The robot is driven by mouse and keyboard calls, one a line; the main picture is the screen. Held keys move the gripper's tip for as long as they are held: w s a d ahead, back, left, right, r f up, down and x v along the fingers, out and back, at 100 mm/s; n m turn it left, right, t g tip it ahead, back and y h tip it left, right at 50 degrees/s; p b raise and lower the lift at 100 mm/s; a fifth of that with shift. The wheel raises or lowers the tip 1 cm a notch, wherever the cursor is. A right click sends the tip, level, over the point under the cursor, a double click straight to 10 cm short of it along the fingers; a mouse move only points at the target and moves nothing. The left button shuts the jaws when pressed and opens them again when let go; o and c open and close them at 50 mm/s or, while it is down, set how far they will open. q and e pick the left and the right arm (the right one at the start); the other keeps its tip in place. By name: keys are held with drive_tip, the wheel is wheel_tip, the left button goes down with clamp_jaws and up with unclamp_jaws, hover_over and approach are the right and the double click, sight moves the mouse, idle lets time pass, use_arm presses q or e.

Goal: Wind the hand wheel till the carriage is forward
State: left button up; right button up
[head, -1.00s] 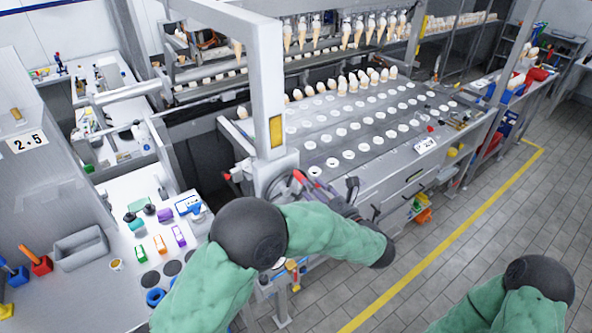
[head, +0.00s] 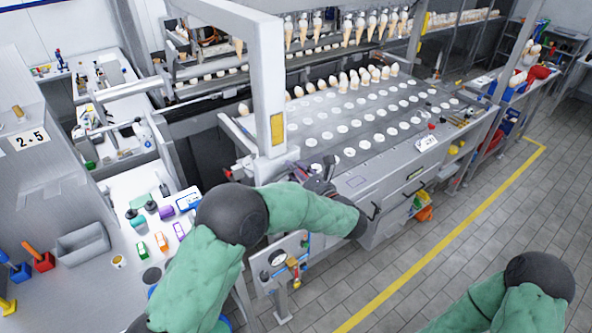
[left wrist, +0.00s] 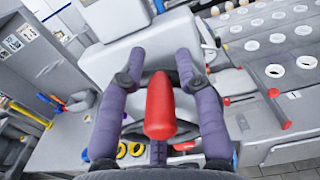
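My left gripper (head: 318,182) is low beside the machine's grey upright post (head: 270,85), partly hidden by my own left arm in the head view. In the left wrist view its two purple fingers (left wrist: 158,62) stand apart. A red rounded handle (left wrist: 160,105) lies between them, with a visible gap on each side. I cannot tell which part is the carriage. My right arm shows at the lower right; its gripper is out of the picture.
A plate (head: 375,125) with rows of round holes and several cones lies behind the gripper. Open floor is at the right.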

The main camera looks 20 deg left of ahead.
sight(280, 163)
use_arm(q)
drive_tip(key=shift+r, duration=0.1)
clamp_jaws()
drive_tip(key=shift+a+n+b, duration=0.15)
drive_tip(key=shift+n+b, duration=0.25)
drive_tip(key=shift+b, duration=0.15)
drive_tip(key=shift+s+a+r+n+b, duration=0.2)
drive_tip(key=shift+s+r+n+b, duration=0.05)
drive_tip(key=shift+n+b, duration=0.3)
drive_tip(key=n+b, duration=0.1)
drive_tip(key=s+n+b, duration=0.1)
drive_tip(key=shift+a+b, duration=0.35)
drive_tip(key=shift+b, duration=0.05)
drive_tip(key=shift+s+a+r+n+b, duration=0.2)
drive_tip(key=shift+r+n+b, duration=0.1)
drive_tip(key=shift+n+b, duration=0.15)
drive_tip(key=o, duration=0.5)
unclamp_jaws()
drive_tip(key=shift+o, duration=0.2)
drive_tip(key=shift+s+f, duration=0.1)
drive_tip(key=shift+s, duration=0.05)
drive_tip(key=shift+f, duration=0.25)
